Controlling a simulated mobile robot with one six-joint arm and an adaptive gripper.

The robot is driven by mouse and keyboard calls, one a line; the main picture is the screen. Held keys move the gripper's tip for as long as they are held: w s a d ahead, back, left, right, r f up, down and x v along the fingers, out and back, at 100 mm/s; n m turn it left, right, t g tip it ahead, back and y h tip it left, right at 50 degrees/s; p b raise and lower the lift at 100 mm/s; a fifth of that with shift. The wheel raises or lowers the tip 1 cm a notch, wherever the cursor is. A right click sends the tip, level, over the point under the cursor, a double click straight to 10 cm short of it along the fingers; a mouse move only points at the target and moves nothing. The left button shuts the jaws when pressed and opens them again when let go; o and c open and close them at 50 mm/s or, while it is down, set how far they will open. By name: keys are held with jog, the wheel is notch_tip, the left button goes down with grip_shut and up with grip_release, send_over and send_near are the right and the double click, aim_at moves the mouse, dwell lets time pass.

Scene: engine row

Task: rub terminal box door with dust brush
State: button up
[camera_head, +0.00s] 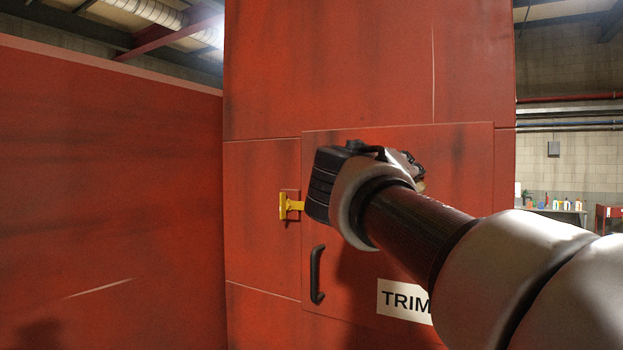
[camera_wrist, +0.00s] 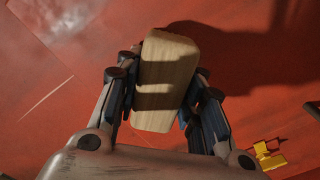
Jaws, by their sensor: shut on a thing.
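The terminal box door (camera_head: 462,160) is a red, scuffed panel, closed in the tall red housing. It has a black bar handle (camera_head: 316,274) and a white label reading "TRIM" (camera_head: 403,300), partly covered by my arm. My gripper (camera_wrist: 162,85) is shut on the dust brush (camera_wrist: 165,75), whose pale wooden block shows between the fingers in the wrist view. Its bristles are hidden. The brush is in front of red surface, and a shadow lies beside it. I cannot tell whether it touches. In the head view my wrist hides nearly all of the gripper.
A yellow latch (camera_head: 291,206) sits at the door's left edge and also shows in the wrist view (camera_wrist: 269,155). A red wall (camera_head: 110,200) stands close on the left. A bench with several bottles (camera_head: 555,210) is far back on the right.

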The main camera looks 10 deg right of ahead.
aim_at(442, 170)
jog(key=shift+w+a, duration=0.25)
jog(key=shift+a, duration=0.1)
jog(key=shift+w+a, duration=0.1)
jog(key=shift+w+a, duration=2.1)
jog(key=shift+a, duration=0.85)
jog(key=shift+s+d+r+b, duration=0.2)
jog(key=shift+s+d+b, duration=0.15)
jog(key=shift+s+d, duration=0.45)
jog(key=shift+s+d+r+b, duration=0.15)
jog(key=shift+s+d+b, duration=0.35)
jog(key=shift+d, duration=0.55)
jog(key=shift+s+d+r+b, duration=0.25)
jog(key=shift+s+d, duration=0.45)
jog(key=shift+d, duration=0.25)
jog(key=shift+s+d+b, duration=0.4)
jog(key=shift+s+d, duration=0.45)
jog(key=shift+d, duration=0.3)
jog(key=shift+s+d+b, duration=0.4)
jog(key=shift+s+d, duration=0.4)
jog(key=shift+d, duration=0.3)
jog(key=shift+s+d+b, duration=0.4)
jog(key=shift+s+d, duration=0.45)
jog(key=shift+d, duration=0.3)
